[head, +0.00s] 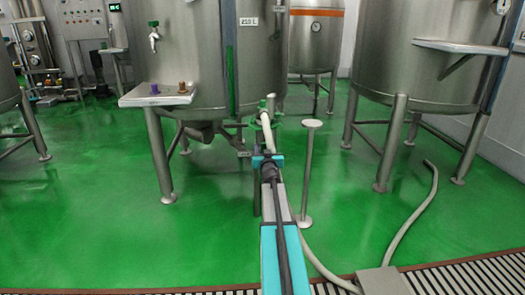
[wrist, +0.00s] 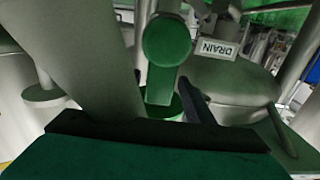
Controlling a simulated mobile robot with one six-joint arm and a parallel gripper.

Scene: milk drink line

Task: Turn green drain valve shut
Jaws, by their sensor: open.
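The green drain valve handle (wrist: 167,42) has a round end and a stem running down to a green base, beside a white label reading DRAIN (wrist: 216,49). In the head view, small green fittings (head: 271,100) show at the front of the middle tank, near the top of a pale hose (head: 266,128). My gripper (head: 266,156) is open just below and in front of these. In the wrist view one dark finger lies just right of the green stem. I cannot tell whether it touches. The other finger is not clearly visible; a thick grey shape covers the left.
The middle steel tank (head: 190,60) stands on legs, with a shelf (head: 157,96) on its left. The hose runs down to the floor grating (head: 470,278). Green floor is clear at left.

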